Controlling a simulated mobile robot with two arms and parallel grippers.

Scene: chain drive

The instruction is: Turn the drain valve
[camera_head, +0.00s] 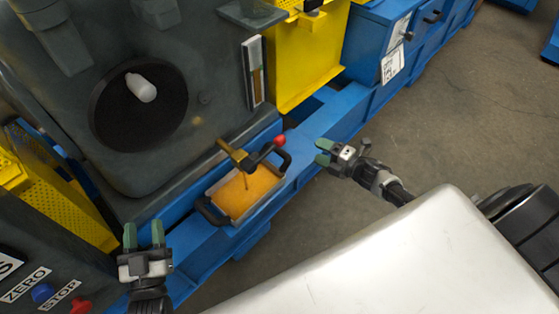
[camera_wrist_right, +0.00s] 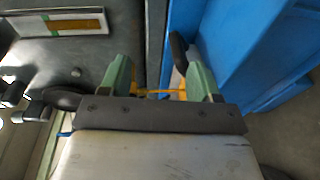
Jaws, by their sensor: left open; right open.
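The drain valve (camera_head: 236,155) is a brass fitting on the lower edge of the dark machine housing, with a dark lever ending in a red knob (camera_head: 280,140). Below it sits a tray (camera_head: 208,208) with black handles, holding orange liquid; a thin dark streak runs from the valve towards it. My right gripper (camera_head: 322,152) is open and empty, to the right of the red knob and apart from it. In the right wrist view, its fingers (camera_wrist_right: 160,80) have a bit of yellow-orange between them. My left gripper (camera_head: 144,236) is open and empty, left of the tray.
A white bottle (camera_head: 141,87) lies against the round dark recess of the housing. A sight gauge (camera_head: 254,72) is above the valve. A panel with ZERO and STOP labels (camera_head: 62,290) is lower left.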

